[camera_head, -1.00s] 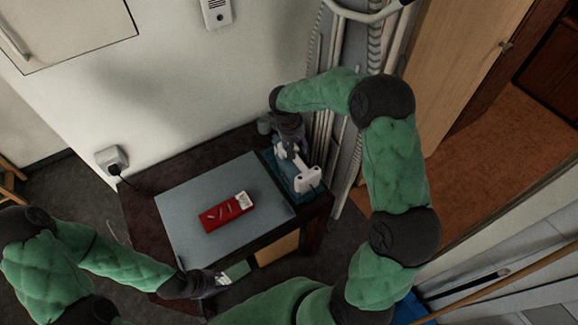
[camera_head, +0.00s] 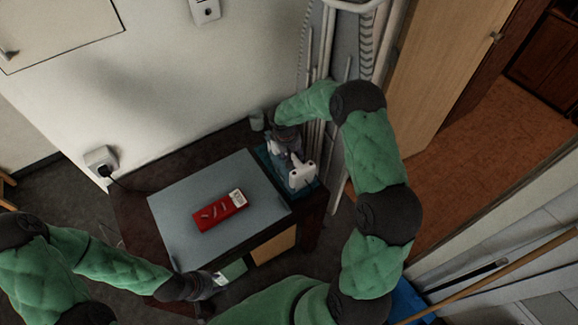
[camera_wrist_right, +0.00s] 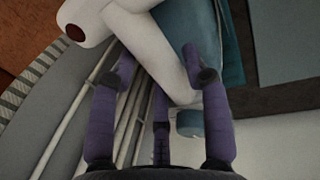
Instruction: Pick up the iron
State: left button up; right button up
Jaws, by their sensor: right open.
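The iron (camera_head: 301,175), white where it shows, stands at the right end of the small table, on or against something teal. Its white part (camera_wrist_right: 170,65) fills the upper middle of the right wrist view. My right gripper (camera_head: 287,146) is over the iron's far part and hides some of it. In the wrist view the purple fingers of my right gripper (camera_wrist_right: 156,62) are spread open, one on each side of the white part. Whether they touch it, I cannot tell. My left gripper (camera_head: 216,283) is low at the table's front edge, away from the iron; its fingers are too small to read.
A red box (camera_head: 220,211) lies on a grey mat (camera_head: 175,218) on the dark table. A small grey-green cup (camera_head: 257,121) stands at the back, close to my right gripper. Pipes (camera_head: 322,110) rise just behind the iron. A plugged wall socket (camera_head: 101,160) is at left.

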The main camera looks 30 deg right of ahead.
jog(key=c, duration=0.9)
jog(key=shift+w+d+r, duration=0.1)
jog(key=shift+w+r, duration=0.05)
jog(key=shift+r, duration=0.05)
jog(key=shift+c, duration=0.2)
